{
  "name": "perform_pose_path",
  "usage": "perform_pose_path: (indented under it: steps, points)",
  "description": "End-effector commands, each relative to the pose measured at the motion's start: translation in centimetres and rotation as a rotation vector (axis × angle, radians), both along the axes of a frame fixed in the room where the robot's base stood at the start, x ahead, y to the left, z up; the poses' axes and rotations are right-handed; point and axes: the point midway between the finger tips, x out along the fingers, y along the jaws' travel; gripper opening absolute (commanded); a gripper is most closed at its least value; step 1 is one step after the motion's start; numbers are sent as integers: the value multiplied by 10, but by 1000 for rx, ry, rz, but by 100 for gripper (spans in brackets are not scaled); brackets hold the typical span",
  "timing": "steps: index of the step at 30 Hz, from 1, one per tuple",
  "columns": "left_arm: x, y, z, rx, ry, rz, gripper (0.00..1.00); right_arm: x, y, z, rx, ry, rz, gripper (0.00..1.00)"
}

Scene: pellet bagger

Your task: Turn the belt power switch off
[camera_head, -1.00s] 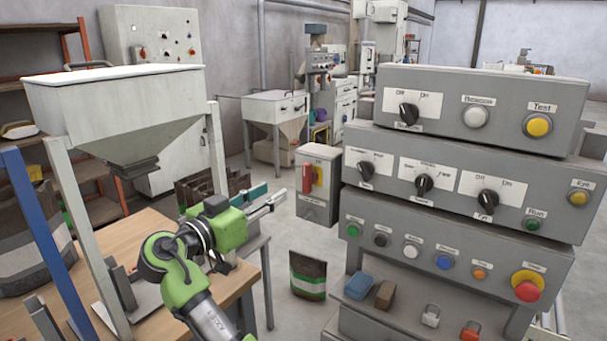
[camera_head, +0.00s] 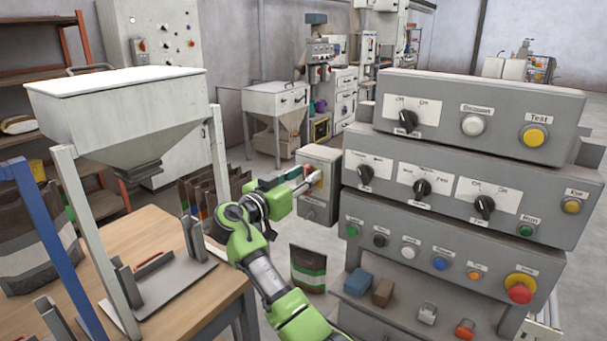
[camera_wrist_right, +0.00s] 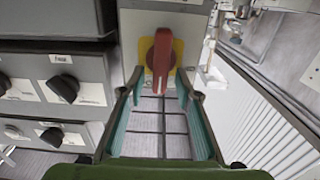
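The belt power switch is a red rotary handle (camera_wrist_right: 161,64) on a yellow plate (camera_wrist_right: 150,85), on the front of a grey box. In the wrist view the handle points roughly up and down, leaning slightly. My right gripper (camera_wrist_right: 157,92) is open, with its green fingers to either side of the handle's lower end. I cannot tell whether they touch it. In the head view my right gripper (camera_head: 308,181) reaches the grey switch box (camera_head: 322,210) and hides most of the handle. My left gripper is not in view.
A stepped grey control console (camera_head: 460,165) with knobs and buttons stands just right of the box. A hopper (camera_head: 120,115) over a wooden table (camera_head: 165,235) stands on the left. A bag (camera_head: 308,268) stands on the floor below the box.

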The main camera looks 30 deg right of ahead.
Motion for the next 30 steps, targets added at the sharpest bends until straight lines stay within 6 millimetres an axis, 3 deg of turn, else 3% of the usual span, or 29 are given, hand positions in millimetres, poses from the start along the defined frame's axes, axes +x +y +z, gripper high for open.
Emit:
perform_pose_path:
  steps: [5,9,22,30]
  points:
    - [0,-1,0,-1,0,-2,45,0,0,0,0,0,0,31]
    - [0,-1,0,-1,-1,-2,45,0,0,0,0,0,0,0]
    - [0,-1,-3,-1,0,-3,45,1,0,-1,-15,36,0,0]
    - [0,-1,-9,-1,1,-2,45,4,2,-2,-77,185,0,0]
